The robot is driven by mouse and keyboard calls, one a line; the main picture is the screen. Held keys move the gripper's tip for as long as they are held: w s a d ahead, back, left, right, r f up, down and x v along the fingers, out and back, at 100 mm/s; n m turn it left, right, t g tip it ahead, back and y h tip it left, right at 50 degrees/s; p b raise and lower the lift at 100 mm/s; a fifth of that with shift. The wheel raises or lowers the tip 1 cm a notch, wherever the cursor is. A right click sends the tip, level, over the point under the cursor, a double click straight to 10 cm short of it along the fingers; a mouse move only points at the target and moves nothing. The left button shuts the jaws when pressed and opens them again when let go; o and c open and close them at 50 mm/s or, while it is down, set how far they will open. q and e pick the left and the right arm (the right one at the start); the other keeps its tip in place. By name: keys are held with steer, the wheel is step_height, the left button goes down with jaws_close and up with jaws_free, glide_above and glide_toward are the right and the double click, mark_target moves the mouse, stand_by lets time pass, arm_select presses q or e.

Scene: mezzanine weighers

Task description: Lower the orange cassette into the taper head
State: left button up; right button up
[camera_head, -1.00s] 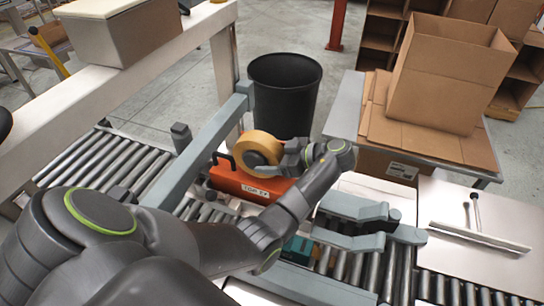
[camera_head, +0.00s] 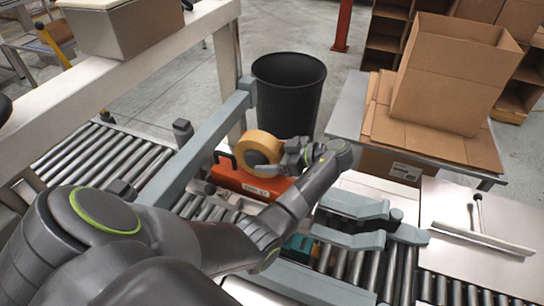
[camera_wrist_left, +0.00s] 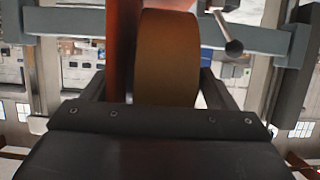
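The orange cassette (camera_head: 226,174) is a flat orange body with a pale label on its near face and a tan tape roll (camera_head: 257,149) at its top. My left gripper (camera_head: 289,157) reaches over from the right and is at the roll's right side. In the left wrist view the brown roll (camera_wrist_left: 167,60) and an orange plate (camera_wrist_left: 122,50) stand between the dark fingers, which look shut on the cassette. The taper head's blue-grey frame (camera_head: 205,135) spans the roller conveyor around the cassette. Whether the cassette's underside touches anything is hidden. My right gripper is out of view.
A black bin (camera_head: 290,95) stands behind the conveyor. A grey table (camera_head: 347,105) with an open cardboard box (camera_head: 445,80) is at the right. Blue-grey guide arms (camera_head: 350,205) lie right of my forearm. A teal part (camera_head: 298,246) is partly hidden beneath it.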

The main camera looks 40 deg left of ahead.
mark_target(282, 155)
arm_select(q)
steer(key=o, duration=0.4)
steer(key=shift+s, duration=0.1)
steer(key=shift+d+f, duration=0.1)
steer(key=shift+f, duration=0.1)
steer(key=shift+v, duration=1.15)
steer(key=d+r+p, duration=0.2)
steer(key=p, duration=0.1)
steer(key=shift+w+d, duration=0.3)
steer(key=shift+d, duration=0.05)
steer(key=shift+p+v, duration=0.85)
steer(key=shift+v, duration=0.15)
steer(key=shift+d+f, duration=0.1)
steer(key=shift+f, duration=0.1)
